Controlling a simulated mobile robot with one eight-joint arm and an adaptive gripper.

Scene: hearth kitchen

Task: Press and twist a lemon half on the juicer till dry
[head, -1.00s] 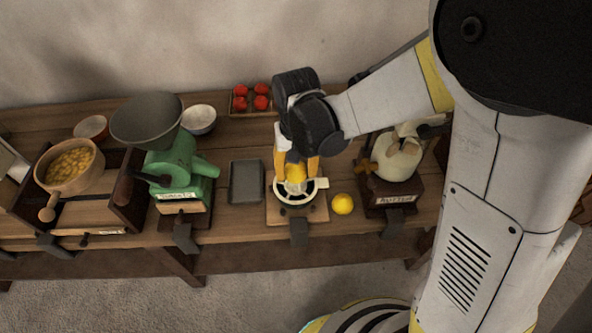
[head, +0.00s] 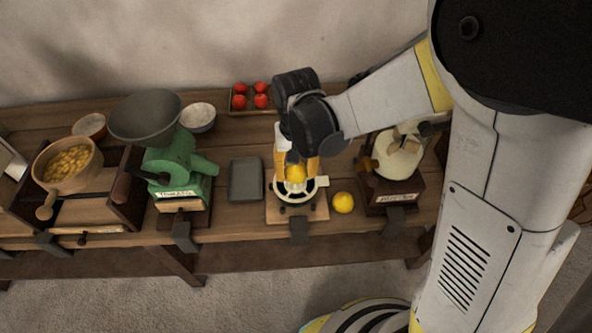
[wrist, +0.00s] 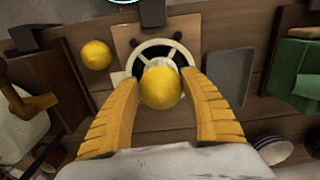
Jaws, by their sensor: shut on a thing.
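My gripper (head: 297,178) has yellow fingers and is shut on a yellow lemon half (head: 296,172), with one finger on each side. The lemon half (wrist: 161,88) shows its rounded peel side in the wrist view; its cut face is hidden. The juicer (head: 318,184) is a pale ring with spokes, a dark inside and a pale cone, set on a wooden board. It also shows in the wrist view (wrist: 138,57). The lemon half is right over the cone, which shows just below it in the head view. I cannot tell whether they touch.
A second lemon piece (head: 343,203) lies right of the juicer. A grey tray (head: 246,180) lies to its left, then a green grinder (head: 178,170). Another mill (head: 398,165) stands to the right. A tray of tomatoes (head: 250,97) and a bowl (head: 198,117) are behind.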

